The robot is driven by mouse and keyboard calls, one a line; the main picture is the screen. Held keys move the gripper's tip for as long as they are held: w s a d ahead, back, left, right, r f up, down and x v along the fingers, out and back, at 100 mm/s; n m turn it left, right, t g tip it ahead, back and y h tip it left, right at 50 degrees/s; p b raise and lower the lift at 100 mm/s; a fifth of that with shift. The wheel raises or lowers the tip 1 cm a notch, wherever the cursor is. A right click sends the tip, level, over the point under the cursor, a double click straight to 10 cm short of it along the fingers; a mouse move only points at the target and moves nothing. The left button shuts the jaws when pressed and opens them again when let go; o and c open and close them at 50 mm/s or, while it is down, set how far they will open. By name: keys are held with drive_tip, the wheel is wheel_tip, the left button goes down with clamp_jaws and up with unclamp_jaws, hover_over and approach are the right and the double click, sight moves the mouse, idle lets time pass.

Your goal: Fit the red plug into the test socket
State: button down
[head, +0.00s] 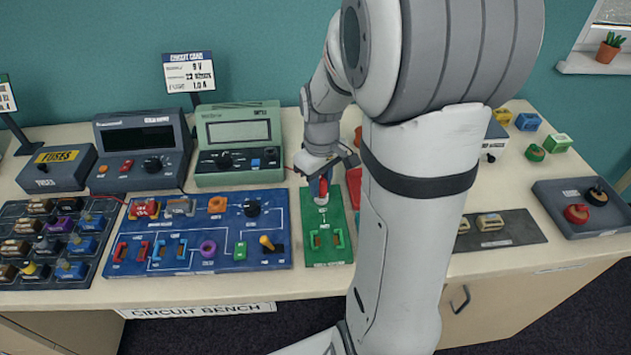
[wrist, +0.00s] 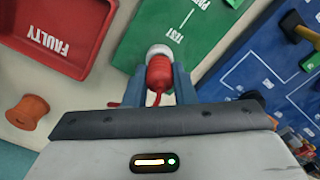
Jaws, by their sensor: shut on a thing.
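The red plug (wrist: 159,76) is between the fingers of my gripper (wrist: 160,84) in the wrist view, with its red cord trailing back toward me. In the head view my gripper (head: 320,178) is over the far end of the green board (head: 325,254), and the plug (head: 321,195) shows below the fingers. A white ring (wrist: 158,50) shows at the plug's front end, beside the TEST lettering on the green board (wrist: 160,18). The ring looks to be at the test socket, mostly covered by the plug. I cannot tell how deep the plug sits.
A red FAULTY tray (wrist: 92,68) and an orange spool (wrist: 28,112) lie left in the wrist view. A blue circuit board (head: 190,262) is left of the green board, with meters (head: 237,170) behind. A dark tray (head: 598,222) is far right.

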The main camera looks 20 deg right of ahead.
drive_tip(key=shift+f+b, duration=0.3)
drive_tip(key=shift+f, duration=0.1)
drive_tip(key=c, duration=1.1)
unclamp_jaws()
drive_tip(key=shift+o, duration=0.3)
drive_tip(key=o, duration=0.4)
drive_tip(key=shift+s, duration=0.1)
drive_tip(key=shift+r+p, duration=3.1)
drive_tip(key=shift+r, duration=0.95)
